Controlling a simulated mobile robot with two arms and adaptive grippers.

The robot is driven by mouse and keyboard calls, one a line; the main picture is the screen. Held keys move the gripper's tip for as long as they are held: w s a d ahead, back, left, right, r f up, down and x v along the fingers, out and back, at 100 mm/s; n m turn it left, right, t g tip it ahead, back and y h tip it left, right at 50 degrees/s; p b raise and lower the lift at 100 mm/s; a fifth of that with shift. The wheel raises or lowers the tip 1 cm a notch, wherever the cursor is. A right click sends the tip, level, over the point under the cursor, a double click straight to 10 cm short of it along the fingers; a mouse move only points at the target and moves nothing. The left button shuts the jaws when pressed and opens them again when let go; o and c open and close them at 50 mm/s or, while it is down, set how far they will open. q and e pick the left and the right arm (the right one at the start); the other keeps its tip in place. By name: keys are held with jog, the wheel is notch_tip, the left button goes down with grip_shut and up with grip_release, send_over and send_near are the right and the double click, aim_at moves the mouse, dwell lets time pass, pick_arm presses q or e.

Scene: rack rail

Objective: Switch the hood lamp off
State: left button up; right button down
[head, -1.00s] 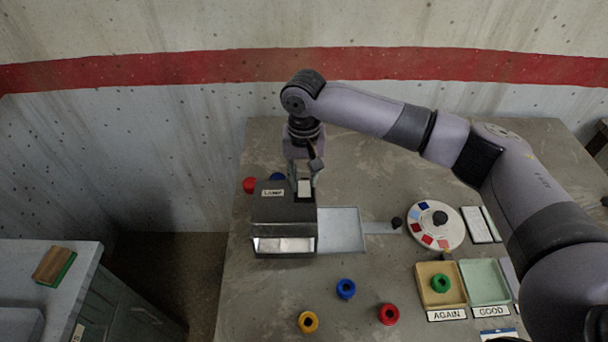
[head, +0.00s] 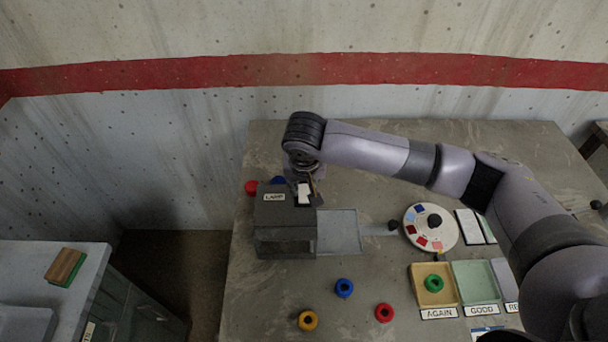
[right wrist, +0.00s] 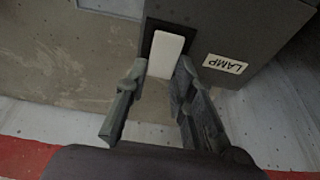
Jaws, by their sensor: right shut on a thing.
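The dark grey hood (head: 285,215) stands at the left of the table, with a "LAMP" label (head: 274,197) on its top. The hood's open front is dark inside, with no light showing. A white switch (head: 304,194) sits at the hood's right top edge; in the right wrist view the switch (right wrist: 165,52) is a white rocker in a black frame beside the label. My right gripper (right wrist: 160,82) is at the switch, one finger on each side of its near end, shut on it. From the head my right gripper is mostly hidden under its wrist. My left gripper is out of view.
A pale plate (head: 338,232) adjoins the hood's right side. Red, blue and yellow rings lie on the table, two of them behind the hood. A round colour dial (head: 447,238) and labelled trays, AGAIN (head: 414,285) and GOOD (head: 461,284), stand to the right.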

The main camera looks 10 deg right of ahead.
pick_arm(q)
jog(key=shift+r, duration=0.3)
pick_arm(e)
jog(key=shift+s+t, duration=0.1)
jog(key=shift+t, duration=0.3)
jog(key=c, duration=1.4)
grip_release()
jog(key=shift+o, duration=0.2)
jog(key=v, duration=1.2)
